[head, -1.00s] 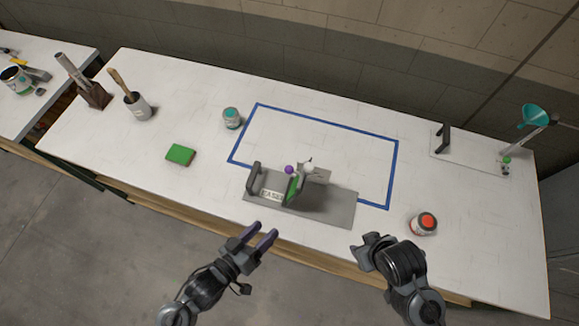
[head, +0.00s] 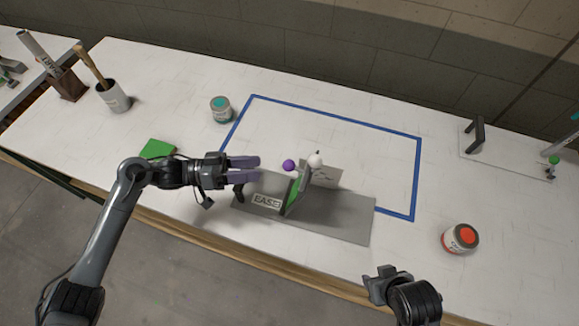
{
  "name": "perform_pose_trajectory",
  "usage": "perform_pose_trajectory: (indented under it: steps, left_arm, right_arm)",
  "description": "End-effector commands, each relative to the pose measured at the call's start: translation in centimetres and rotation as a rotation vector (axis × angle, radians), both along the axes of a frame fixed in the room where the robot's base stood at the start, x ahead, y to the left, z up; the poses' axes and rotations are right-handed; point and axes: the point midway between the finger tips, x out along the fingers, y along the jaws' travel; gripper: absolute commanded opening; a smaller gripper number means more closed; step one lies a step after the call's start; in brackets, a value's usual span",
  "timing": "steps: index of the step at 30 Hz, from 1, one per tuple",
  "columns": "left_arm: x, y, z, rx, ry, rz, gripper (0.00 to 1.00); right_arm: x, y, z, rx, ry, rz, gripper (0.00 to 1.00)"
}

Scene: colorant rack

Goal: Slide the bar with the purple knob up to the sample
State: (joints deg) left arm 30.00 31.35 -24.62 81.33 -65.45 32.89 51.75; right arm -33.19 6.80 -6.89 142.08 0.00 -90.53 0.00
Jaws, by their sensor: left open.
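A grey fixture plate (head: 340,223) lies on the white bench, partly over the blue taped outline. On it stand an upright plate with a green face (head: 291,192), a label reading "EASE", and a light grey bar beside it topped by a white ball (head: 316,159). The purple knob (head: 288,165) shows just left of these; its bar is mostly hidden. My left gripper (head: 258,167) is open and empty, its fingers pointing right, a little left of the purple knob. My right gripper (head: 385,282) is at the bench's front edge; its jaws are unclear. I cannot tell which part is the sample.
The blue outline (head: 418,180) encloses mostly clear bench. A teal-topped can (head: 221,109), green block (head: 157,149) and brush pot (head: 113,97) stand left. A red-topped can (head: 460,239) and a white board with a black handle (head: 477,134) are at the right.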

Motion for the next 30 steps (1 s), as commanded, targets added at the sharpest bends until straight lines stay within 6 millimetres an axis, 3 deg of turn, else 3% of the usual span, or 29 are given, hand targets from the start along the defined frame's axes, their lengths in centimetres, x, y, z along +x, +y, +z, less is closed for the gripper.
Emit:
perform_pose_trajectory:
  steps: [16,22,30]
  left_arm:
    - [0.6,-8.1,0.1,-0.002,0.001,-0.001,0.57]
    - [0.7,-9.5,0.1,-0.001,0.000,0.000,0.57]
    - [0.8,-9.8,0.0,0.000,0.000,0.000,0.57]
  right_arm:
    - [0.0,-0.1,1.0,-0.005,-0.001,0.004,0.43]
    - [0.0,0.0,1.1,-0.001,0.000,0.001,0.43]
    - [0.0,0.1,1.1,0.004,0.001,-0.002,0.43]
